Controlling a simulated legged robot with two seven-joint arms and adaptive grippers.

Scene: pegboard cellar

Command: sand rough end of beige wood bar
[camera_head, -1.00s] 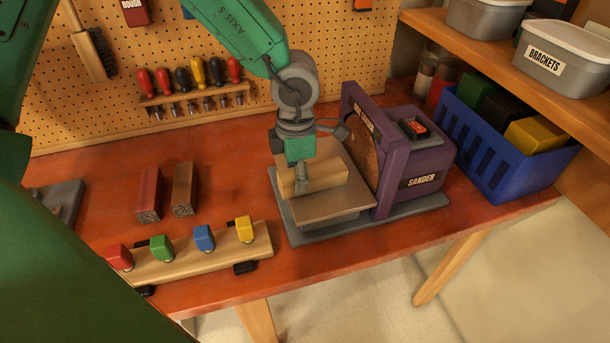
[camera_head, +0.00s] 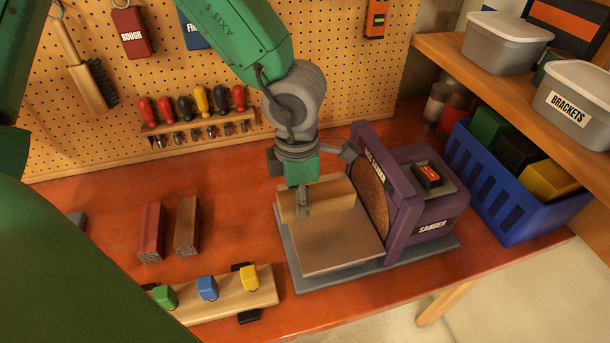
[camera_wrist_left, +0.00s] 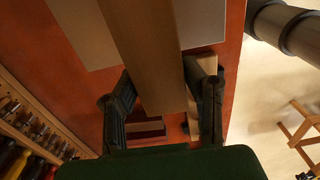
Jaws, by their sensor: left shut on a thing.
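The beige wood bar (camera_head: 335,197) lies crosswise above the back part of the sander's flat rest table (camera_head: 345,242). Its right end is close to the brown sanding disc (camera_head: 374,205) of the purple sander (camera_head: 400,215); I cannot tell whether they touch. My left gripper (camera_head: 304,203) is shut on the bar, pointing down. In the left wrist view the bar (camera_wrist_left: 150,60) runs between both fingers (camera_wrist_left: 160,105). The texture of the bar's end facing the disc cannot be made out. My right gripper is not in view.
A reddish bar (camera_head: 150,232) and a brown bar (camera_head: 187,226) lie left of the sander. A wooden rail (camera_head: 235,298) with coloured blocks is at the front edge. A blue crate (camera_head: 500,195) stands right. The pegboard (camera_head: 330,60) with tools is behind.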

